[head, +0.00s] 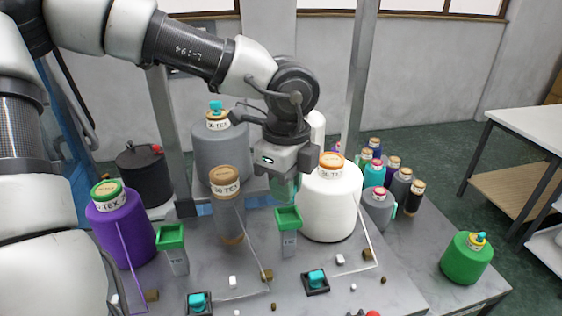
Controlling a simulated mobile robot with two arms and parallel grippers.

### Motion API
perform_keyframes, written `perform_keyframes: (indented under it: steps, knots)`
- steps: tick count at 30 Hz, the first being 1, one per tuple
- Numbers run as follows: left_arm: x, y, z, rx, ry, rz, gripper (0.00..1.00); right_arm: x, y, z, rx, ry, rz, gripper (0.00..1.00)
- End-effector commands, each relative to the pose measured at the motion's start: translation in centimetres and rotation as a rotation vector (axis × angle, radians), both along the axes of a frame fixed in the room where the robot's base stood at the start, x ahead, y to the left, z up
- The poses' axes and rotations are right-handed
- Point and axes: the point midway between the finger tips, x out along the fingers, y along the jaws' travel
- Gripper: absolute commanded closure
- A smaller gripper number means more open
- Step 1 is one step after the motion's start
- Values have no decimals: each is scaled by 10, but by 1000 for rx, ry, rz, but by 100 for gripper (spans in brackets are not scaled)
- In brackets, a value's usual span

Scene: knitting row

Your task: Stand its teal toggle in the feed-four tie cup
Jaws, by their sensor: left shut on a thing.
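My left gripper (288,168) hangs over the middle of the table, pointing down beside the white yarn cone (330,208). Teal toggles show in two black square cups, one at the front centre (316,277) and one at the front left (197,299). Another teal piece (216,106) sits atop the rear grey cone (217,150). I cannot tell which cup is feed four. My right gripper is out of view.
Green-topped holders stand left (171,237) and centre (289,217). A purple cone (122,232), a brown-topped grey cone (229,207) and a green cone (467,259) stand about. Several small cones crowd the back right. Threads and small blocks lie across the front.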

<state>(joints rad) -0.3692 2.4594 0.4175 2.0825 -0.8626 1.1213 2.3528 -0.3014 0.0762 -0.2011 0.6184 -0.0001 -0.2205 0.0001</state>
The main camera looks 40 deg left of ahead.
Motion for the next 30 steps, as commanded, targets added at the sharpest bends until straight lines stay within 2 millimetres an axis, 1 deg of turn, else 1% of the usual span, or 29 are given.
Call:
perform_keyframes:
  steps: [5, 21, 30]
  knots:
    - [0, 0, -3, 0, 1, 0, 100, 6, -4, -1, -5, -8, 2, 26]
    - [0, 0, -23, 0, 1, -1, 100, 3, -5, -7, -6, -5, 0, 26]
    - [0, 0, -26, 0, 1, -1, 100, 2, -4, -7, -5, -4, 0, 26]
